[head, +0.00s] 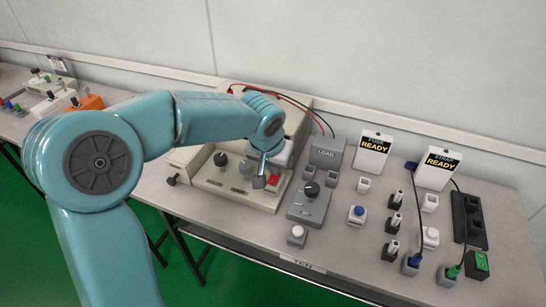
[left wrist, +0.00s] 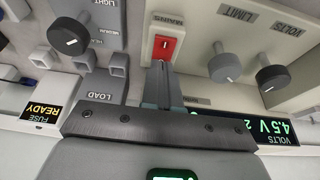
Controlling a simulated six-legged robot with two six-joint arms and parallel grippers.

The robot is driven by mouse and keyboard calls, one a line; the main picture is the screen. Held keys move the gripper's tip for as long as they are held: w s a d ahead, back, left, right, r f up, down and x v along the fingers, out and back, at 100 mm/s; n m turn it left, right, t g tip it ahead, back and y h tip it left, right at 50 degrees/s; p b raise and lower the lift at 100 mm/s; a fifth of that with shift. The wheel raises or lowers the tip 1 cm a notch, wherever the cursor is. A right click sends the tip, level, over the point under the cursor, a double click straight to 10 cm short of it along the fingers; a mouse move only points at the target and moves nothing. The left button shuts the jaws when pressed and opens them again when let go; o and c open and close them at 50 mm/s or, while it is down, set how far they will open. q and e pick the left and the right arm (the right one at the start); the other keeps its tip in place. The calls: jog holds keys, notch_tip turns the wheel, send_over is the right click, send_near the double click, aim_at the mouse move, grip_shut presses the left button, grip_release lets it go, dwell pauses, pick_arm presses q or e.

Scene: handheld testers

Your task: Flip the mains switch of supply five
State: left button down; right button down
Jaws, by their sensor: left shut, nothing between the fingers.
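The beige power supply (head: 235,193) stands on the bench, with its sloping front panel facing me. Its red mains switch (head: 273,180) shows at the right of that panel; in the left wrist view the red rocker (left wrist: 165,47) sits in a pale frame lettered MAINS, with a white bar mark on it. My left gripper (head: 261,181) is shut and empty, its fingertips (left wrist: 161,66) just by the near edge of the rocker. I cannot tell whether they touch it. No number five shows on the supply. My right gripper is not in view.
Dark and grey knobs (left wrist: 225,67) lettered LIMIT and VOLTS sit beside the switch. A lit display (left wrist: 280,128) reads 4.5 V. A grey load box (head: 309,205) stands close right. The bench edge label (head: 303,264) reads TEN. Small testers and cables fill the right side.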

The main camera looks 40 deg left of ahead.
pick_arm(q)
jog(key=shift+w+f, duration=0.1)
jog(key=shift+f, duration=0.3)
